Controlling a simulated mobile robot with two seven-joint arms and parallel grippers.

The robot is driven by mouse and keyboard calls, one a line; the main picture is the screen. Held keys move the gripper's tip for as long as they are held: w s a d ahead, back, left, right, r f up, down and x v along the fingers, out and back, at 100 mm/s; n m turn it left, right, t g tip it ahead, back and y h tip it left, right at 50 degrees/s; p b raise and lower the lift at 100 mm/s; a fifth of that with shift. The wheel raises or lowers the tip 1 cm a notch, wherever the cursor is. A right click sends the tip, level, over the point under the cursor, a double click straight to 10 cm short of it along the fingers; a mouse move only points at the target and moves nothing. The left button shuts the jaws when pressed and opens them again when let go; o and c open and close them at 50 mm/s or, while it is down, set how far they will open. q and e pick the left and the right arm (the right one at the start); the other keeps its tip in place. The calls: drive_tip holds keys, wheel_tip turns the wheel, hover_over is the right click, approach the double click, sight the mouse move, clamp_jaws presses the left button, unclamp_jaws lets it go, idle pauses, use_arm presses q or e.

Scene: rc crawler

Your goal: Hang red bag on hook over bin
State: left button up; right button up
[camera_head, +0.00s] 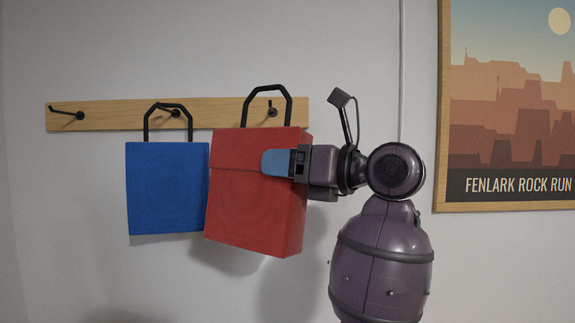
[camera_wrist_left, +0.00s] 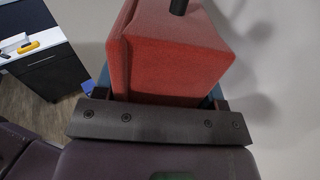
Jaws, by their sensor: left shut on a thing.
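The red bag (camera_head: 255,190), a boxy bag with a stiff black handle (camera_head: 268,93), is in front of the wall in the head view, slightly tilted. My left gripper (camera_head: 278,163) is shut on its upper body; one blue fingertip lies on the front face. The rightmost hook (camera_head: 272,110) on the wooden rail (camera_head: 95,115) appears inside the handle's outline; I cannot tell whether the handle is over it. In the left wrist view the red bag (camera_wrist_left: 175,50) sits between the fingers. No bin shows. My right gripper is not in view.
A blue bag (camera_head: 167,188) hangs at the middle hook (camera_head: 175,112), close beside the red bag's left side. The left hook (camera_head: 80,115) is empty. A framed poster (camera_head: 510,110) is on the wall at right. A dark cabinet (camera_wrist_left: 50,75) shows in the wrist view.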

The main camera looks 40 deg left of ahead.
use_arm(q)
drive_tip(key=shift+w+a, duration=0.7)
drive_tip(key=shift+w, duration=0.1)
drive_tip(key=w+a+f, duration=0.1)
drive_tip(key=w+a, duration=0.3)
drive_tip(key=w, duration=0.1)
drive_tip(key=shift+w+a+f+p, duration=0.2)
drive_tip(key=shift+w+a+p, duration=0.05)
drive_tip(key=shift+p, duration=0.1)
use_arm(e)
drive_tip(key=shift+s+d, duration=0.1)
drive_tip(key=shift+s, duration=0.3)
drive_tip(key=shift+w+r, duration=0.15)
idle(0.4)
use_arm(q)
drive_tip(key=o, duration=1.2)
drive_tip(key=shift+c, duration=0.2)
drive_tip(key=shift+d, duration=0.1)
